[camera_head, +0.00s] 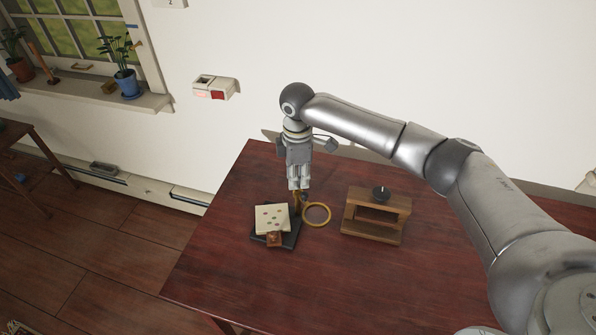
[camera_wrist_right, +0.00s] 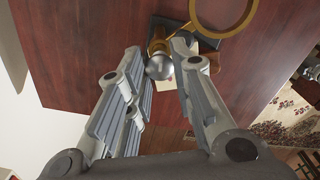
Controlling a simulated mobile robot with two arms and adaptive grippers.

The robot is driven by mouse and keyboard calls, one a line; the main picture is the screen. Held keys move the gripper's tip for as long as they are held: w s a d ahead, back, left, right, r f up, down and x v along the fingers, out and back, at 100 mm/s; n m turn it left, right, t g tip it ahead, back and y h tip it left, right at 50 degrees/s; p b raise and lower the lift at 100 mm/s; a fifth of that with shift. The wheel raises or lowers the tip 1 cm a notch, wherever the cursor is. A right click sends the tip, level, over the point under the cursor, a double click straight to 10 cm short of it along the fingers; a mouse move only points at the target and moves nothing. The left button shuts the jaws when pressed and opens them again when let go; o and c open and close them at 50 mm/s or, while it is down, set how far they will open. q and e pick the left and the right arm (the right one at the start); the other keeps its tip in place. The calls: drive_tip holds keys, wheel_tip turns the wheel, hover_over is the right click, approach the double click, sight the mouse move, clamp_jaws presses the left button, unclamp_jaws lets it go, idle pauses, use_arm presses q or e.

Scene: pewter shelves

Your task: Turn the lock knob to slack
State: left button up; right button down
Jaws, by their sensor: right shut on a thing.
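A stand with a black base (camera_head: 288,240) is on the dark red table. It has a short brass post (camera_head: 297,206) and a gold ring (camera_head: 317,214) out to its right. A round silver knob (camera_wrist_right: 159,67) tops the brass part in the right wrist view; I take it to be the lock knob. My right gripper (camera_head: 298,187) points down over the post, with its fingers on either side of the knob, shut on it. In the head view the gripper hides the knob. How far the knob is turned cannot be told. My left gripper is not in view.
A cream spotted plate (camera_head: 271,218) and a small brown block (camera_head: 274,239) are at the stand's base. A wooden frame with a black knob (camera_head: 380,193) stands to the right. The table's front (camera_head: 290,290) is bare. The wall is behind.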

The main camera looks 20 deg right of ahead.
drive_tip(key=shift+r+n+p, duration=0.2)
drive_tip(key=shift+n+p, duration=0.45)
drive_tip(key=shift+n, duration=0.25)
drive_tip(key=n+p, duration=0.1)
drive_tip(key=n, duration=0.1)
drive_tip(key=shift+n+p, duration=0.3)
drive_tip(key=n+p, duration=0.1)
drive_tip(key=n, duration=0.3)
drive_tip(key=shift+f+n, duration=0.1)
drive_tip(key=shift+n, duration=0.2)
drive_tip(key=n, duration=0.3)
drive_tip(key=shift+n+p, duration=0.3)
drive_tip(key=shift+p, duration=0.1)
drive_tip(key=shift+n, duration=1.9)
drive_tip(key=c, duration=1.2)
unclamp_jaws()
